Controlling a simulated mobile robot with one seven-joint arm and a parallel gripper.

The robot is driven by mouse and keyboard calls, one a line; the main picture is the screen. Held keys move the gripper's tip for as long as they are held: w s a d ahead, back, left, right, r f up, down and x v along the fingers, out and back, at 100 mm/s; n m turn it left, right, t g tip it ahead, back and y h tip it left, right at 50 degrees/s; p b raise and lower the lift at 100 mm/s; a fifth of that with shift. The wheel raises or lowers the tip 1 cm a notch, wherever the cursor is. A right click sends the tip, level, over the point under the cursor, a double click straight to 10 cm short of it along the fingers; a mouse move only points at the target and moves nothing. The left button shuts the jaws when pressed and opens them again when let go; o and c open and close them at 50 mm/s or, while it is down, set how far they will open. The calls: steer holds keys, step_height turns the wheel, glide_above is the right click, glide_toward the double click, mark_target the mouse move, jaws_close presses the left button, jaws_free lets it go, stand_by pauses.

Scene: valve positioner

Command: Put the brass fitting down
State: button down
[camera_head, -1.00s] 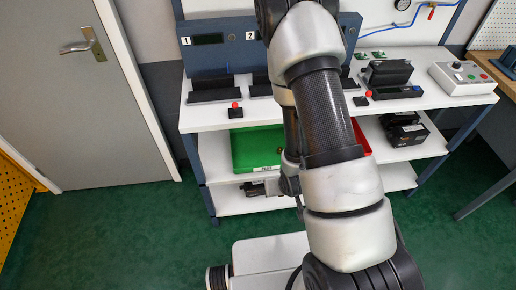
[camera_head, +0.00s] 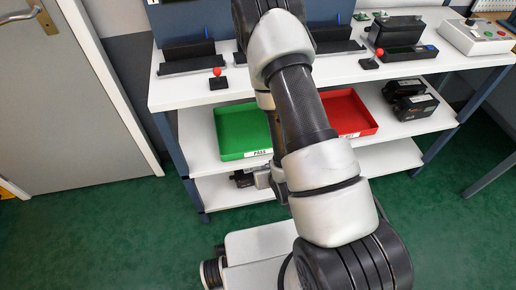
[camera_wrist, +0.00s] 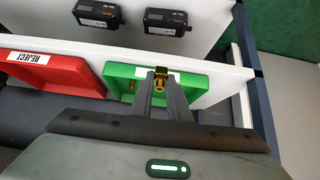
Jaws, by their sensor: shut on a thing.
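My gripper (camera_wrist: 159,88) is shut on a brass fitting (camera_wrist: 160,77), which shows between the fingertips in the wrist view. The fingers and fitting overlap the green tray (camera_wrist: 118,69) in that view; I cannot tell the height of the fitting above its floor. Another small brass piece (camera_wrist: 132,85) shows inside the green tray, left of the fingers. In the head view the green tray, labelled PASS (camera_head: 230,156), is on the middle shelf, and my arm hides the held fitting.
A red tray (camera_head: 352,122) is on the same shelf right of the green one; its REJECT label shows in the wrist view (camera_wrist: 30,58). Black boxes (camera_head: 414,107) stand right of it. The white worktop (camera_head: 345,70) overhangs the shelf.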

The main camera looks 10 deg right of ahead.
steer(key=w+f, duration=0.1)
steer(key=w, duration=0.4)
steer(key=w+f+b, duration=0.1)
steer(key=w, duration=0.4)
steer(key=w+f, duration=0.1)
steer(key=w, duration=0.3)
steer(key=shift+w+f+b, duration=0.3)
steer(key=shift+w+b, duration=0.05)
steer(key=shift+w, duration=0.05)
steer(key=shift+w+f+b, duration=0.15)
steer(key=shift+f+b, duration=0.1)
steer(key=shift+f, duration=0.35)
steer(key=shift+w+f+b, duration=0.15)
steer(key=shift+f+b, duration=0.1)
steer(key=shift+f, duration=0.3)
steer(key=shift+w+r, duration=0.15)
steer(key=shift+w, duration=0.2)
steer(key=shift+w+r+g, duration=0.1)
steer(key=shift+w+g, duration=0.05)
steer(key=shift+g, duration=0.45)
steer(key=shift+w+g, duration=0.3)
steer(key=shift+g, duration=0.7)
steer(key=shift+s+f+b, duration=0.15)
steer(key=shift+f+b, duration=0.15)
steer(key=shift+f, duration=0.55)
steer(key=shift+f, duration=0.1)
